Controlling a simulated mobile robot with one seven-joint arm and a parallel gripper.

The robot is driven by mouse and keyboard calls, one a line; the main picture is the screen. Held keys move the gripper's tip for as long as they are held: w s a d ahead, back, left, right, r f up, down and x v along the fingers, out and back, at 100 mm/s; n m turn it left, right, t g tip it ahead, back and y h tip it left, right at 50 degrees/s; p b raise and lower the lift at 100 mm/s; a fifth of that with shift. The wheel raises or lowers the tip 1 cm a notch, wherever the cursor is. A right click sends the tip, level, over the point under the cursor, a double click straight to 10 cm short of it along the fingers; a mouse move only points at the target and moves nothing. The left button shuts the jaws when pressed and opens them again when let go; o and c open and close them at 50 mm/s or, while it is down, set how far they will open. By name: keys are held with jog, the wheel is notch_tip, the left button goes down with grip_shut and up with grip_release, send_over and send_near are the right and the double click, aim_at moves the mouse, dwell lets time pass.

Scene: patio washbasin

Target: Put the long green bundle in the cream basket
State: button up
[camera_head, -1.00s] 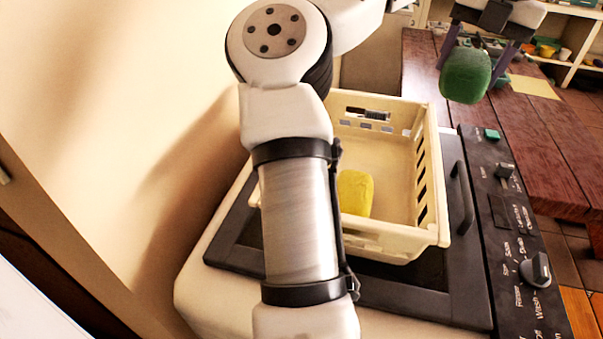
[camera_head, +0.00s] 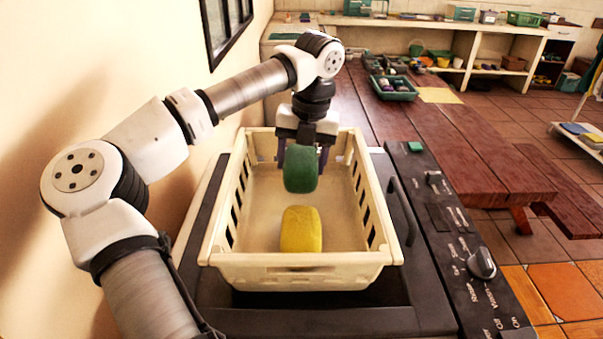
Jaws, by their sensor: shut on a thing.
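The long green bundle (camera_head: 301,169) is a dark green rounded block seen nearly end-on. My gripper (camera_head: 303,152) is shut on its upper part and points down, with a dark finger on each side. The cream basket (camera_head: 296,259) has slotted side walls and stands on a dark-topped machine. The bundle hangs over the inside of the basket, towards its far half. Its exact height above the basket floor is hard to tell. A yellow block (camera_head: 301,230) lies on the basket floor nearer the front, just in front of the bundle in the picture.
A control panel with a knob (camera_head: 481,263) runs along the machine's right edge. A red-brown wooden table (camera_head: 450,150) lies beyond it. A green crate (camera_head: 394,92) with several items sits on that table's far end. A wall is close on the left.

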aim_at(310, 156)
notch_tip(310, 156, down, 4)
jog(key=shift+r+p, duration=0.15)
jog(key=shift+p, duration=0.35)
jog(key=shift+f, duration=0.4)
jog(key=shift+f+b, duration=0.25)
jog(key=shift+b, duration=0.05)
jog(key=o, duration=1.2)
jog(key=shift+r, duration=0.1)
jog(key=shift+r, duration=0.1)
jog(key=r+b, duration=0.1)
jog(key=r, duration=0.3)
jog(key=d+r, duration=0.1)
jog(key=r, duration=0.3)
jog(key=r+b, duration=0.1)
jog(key=r, duration=0.3)
jog(key=shift+s+d+b, duration=0.1)
jog(key=shift+d+b, duration=0.15)
jog(key=shift+b, duration=0.05)
